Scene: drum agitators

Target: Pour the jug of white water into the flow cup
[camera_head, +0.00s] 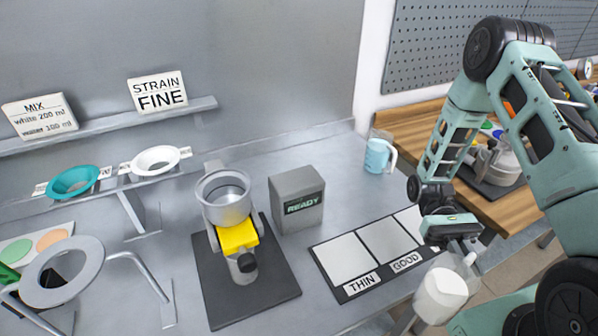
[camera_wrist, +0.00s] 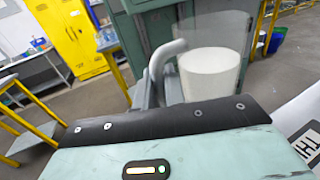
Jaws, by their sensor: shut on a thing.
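My gripper (camera_head: 462,238) is shut on the handle of a clear jug of white water (camera_head: 440,292), held off the right front edge of the bench. In the wrist view the jug (camera_wrist: 210,72) looks upright, with white liquid filling much of it and its pale handle at the jaws. The fingertips are hidden there by the gripper body. A round grey metal cup (camera_head: 226,206), probably the flow cup, stands mid-bench with a yellow block and black knob. It is well left of my gripper; its inside looks empty.
A READY box (camera_head: 297,198) stands beside the cup. A THIN/GOOD panel (camera_head: 370,251) lies between cup and jug. A blue-liquid jug (camera_head: 378,155) stands behind. A grey ring stand (camera_head: 60,272), teal strainer (camera_head: 74,181) and white strainer (camera_head: 155,160) are left.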

